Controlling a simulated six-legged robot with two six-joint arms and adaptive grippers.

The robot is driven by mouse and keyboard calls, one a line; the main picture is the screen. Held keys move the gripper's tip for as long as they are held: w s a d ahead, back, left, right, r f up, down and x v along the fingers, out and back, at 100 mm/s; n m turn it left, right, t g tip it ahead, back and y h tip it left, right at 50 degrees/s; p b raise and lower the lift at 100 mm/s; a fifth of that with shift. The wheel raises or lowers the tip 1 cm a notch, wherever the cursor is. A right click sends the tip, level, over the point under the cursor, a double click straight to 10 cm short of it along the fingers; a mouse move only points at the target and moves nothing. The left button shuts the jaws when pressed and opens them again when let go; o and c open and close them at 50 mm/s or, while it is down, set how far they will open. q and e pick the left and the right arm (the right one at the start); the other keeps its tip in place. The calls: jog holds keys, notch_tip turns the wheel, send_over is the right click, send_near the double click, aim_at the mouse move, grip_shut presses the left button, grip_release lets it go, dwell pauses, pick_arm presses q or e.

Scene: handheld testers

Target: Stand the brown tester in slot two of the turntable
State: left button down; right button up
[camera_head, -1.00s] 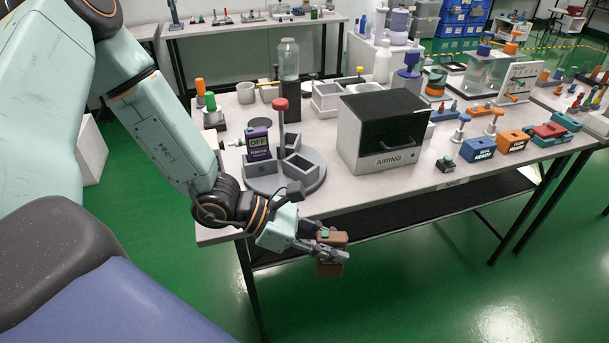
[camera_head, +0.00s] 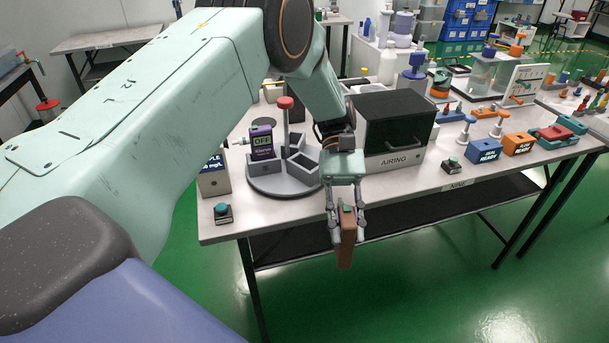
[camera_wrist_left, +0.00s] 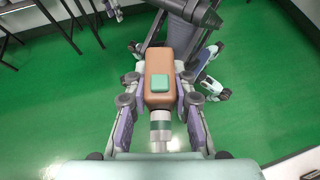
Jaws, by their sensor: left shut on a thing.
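The brown tester (camera_head: 347,246) hangs upright in my left gripper (camera_head: 346,212), in front of the table's front edge, over the green floor. The gripper is shut on it. In the left wrist view the tester (camera_wrist_left: 159,64) shows its green button, between the two fingers of my left gripper (camera_wrist_left: 159,100). The grey turntable (camera_head: 270,187) stands on the table, to the left of and behind the gripper. A purple tester (camera_head: 261,143) with an OFF screen stands in one of its slots. Other slots look empty; I cannot read slot numbers. My right gripper is not in view.
The dark AIRING box (camera_head: 394,133) stands right of the turntable, close behind my left wrist. A red-topped post (camera_head: 285,117) rises from the turntable. A small teal-button unit (camera_head: 223,213) sits at the table's front left.

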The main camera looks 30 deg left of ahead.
pick_arm(q)
jog(key=shift+w+a+m+g+y, duration=0.15)
jog(key=shift+a+m+g+y, duration=0.1)
jog(key=shift+m+g+y, duration=0.65)
jog(key=w+a+r+m+t+y+b, duration=0.1)
jog(key=w+a+r+m+t+y, duration=0.25)
jog(key=a+m+y, duration=0.45)
jog(key=w+a+r+m+t+y, duration=0.3)
jog(key=a+r+m+y, duration=0.15)
jog(key=m+y, duration=0.45)
jog(key=w+a+r+m+t+b, duration=0.1)
jog(key=w+a+r+m+t, duration=0.3)
jog(key=r, duration=0.6)
jog(key=w+a+r+m+t, duration=0.2)
jog(key=w+r+m+t, duration=0.3)
jog(key=r, duration=0.6)
jog(key=g+b, duration=0.2)
jog(key=b, duration=0.8)
send_near(287, 136)
jog(key=shift+t, duration=0.25)
jog(key=a+f, duration=0.2)
jog(key=f, duration=0.1)
jog(key=w+f, duration=0.1)
jog(key=shift+a+f, duration=0.3)
jog(key=shift+a, duration=0.1)
jog(key=shift+s, duration=0.1)
jog(key=shift+r+n, duration=0.1)
jog(key=shift+n, duration=0.2)
jog(key=shift+s, duration=0.1)
